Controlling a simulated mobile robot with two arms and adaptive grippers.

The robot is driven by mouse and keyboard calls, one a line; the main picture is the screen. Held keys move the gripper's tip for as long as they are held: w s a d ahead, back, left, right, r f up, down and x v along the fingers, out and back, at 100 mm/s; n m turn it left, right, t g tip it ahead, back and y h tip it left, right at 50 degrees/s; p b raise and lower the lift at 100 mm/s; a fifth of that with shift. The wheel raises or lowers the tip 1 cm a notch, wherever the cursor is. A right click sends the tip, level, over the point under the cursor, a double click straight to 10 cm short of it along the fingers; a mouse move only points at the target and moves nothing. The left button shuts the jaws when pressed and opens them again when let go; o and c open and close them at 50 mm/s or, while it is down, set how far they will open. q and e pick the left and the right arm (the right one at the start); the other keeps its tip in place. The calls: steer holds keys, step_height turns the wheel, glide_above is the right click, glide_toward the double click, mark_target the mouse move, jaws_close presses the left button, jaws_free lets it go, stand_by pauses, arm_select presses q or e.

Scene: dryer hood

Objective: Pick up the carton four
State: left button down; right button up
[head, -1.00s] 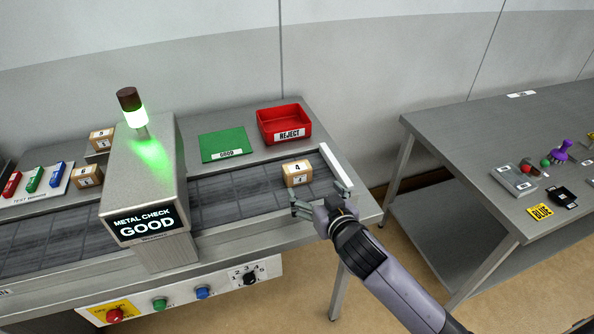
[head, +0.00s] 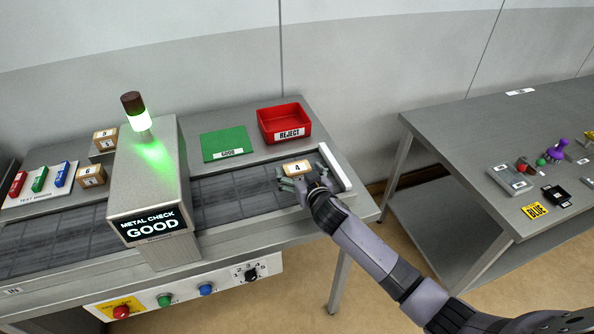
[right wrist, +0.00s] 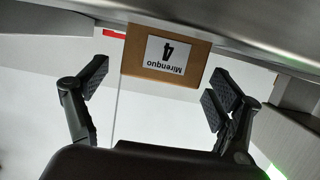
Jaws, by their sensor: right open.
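Carton four (head: 297,167) is a small tan box with a white label reading 4, at the right end of the dark conveyor in the head view. My right gripper (head: 300,184) is at the carton's near side and hides its lower front. In the right wrist view the carton (right wrist: 166,53) appears upside down, centred between and beyond the open fingers (right wrist: 160,85), with a gap on each side. I cannot tell whether the fingertips reach past its front face. My left gripper is not in view.
A red REJECT tray (head: 285,124) and a green GOOD mat (head: 225,144) lie behind the conveyor. A white end bar (head: 337,168) is right of the carton. The metal-check housing (head: 147,185) stands left, reading GOOD with a green lamp. Cartons 5 (head: 105,140) and 6 (head: 92,176) are further left.

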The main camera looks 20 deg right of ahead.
steer(key=shift+x, duration=1.2)
steer(key=shift+c, duration=0.6)
steer(key=c, duration=1.2)
